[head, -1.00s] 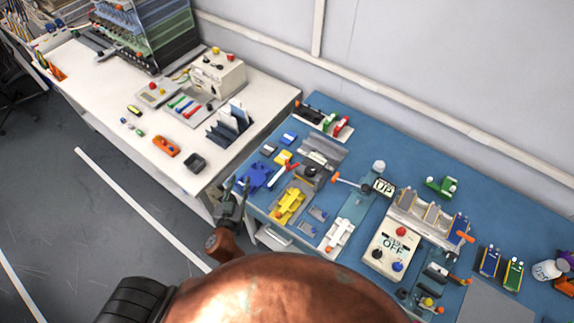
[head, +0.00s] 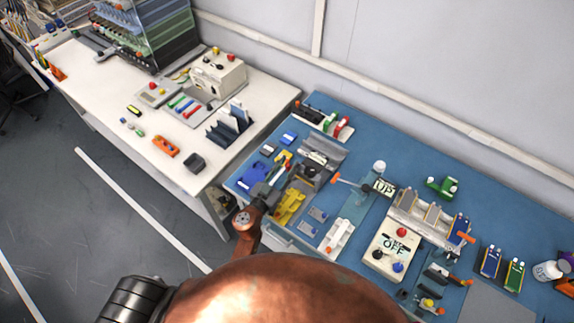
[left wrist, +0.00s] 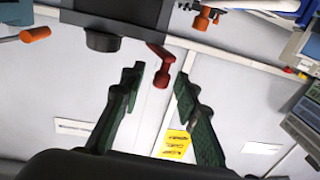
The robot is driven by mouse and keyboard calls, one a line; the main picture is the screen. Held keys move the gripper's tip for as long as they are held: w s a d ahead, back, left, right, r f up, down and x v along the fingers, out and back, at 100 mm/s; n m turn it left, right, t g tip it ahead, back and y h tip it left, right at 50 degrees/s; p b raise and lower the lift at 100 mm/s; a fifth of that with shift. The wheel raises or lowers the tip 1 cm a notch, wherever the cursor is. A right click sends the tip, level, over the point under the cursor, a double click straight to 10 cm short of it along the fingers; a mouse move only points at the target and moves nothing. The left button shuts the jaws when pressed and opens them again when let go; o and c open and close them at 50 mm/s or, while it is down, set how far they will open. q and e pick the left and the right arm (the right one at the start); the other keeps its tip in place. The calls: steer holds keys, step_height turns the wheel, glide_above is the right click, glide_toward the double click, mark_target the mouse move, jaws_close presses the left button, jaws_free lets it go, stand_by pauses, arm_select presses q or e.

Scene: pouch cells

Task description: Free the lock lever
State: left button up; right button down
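A red lever (left wrist: 160,66) with a knobbed end hangs from the edge of a dark grey block (left wrist: 112,28) in the left wrist view. My left gripper (left wrist: 158,73) is open, with a green-padded finger on either side of the lever's end; I cannot tell whether either finger touches it. In the head view my left gripper (head: 266,190) is low over the left end of the blue bench, beside a grey fixture (head: 312,168). My right gripper is not in view.
A yellow part (head: 288,206) and a white part (head: 337,236) lie close to the gripper. A white table (head: 120,125) is at left.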

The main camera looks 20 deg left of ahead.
arm_select(q)
steer(key=shift+w, duration=0.1)
steer(key=shift+c, duration=0.4)
jaws_close()
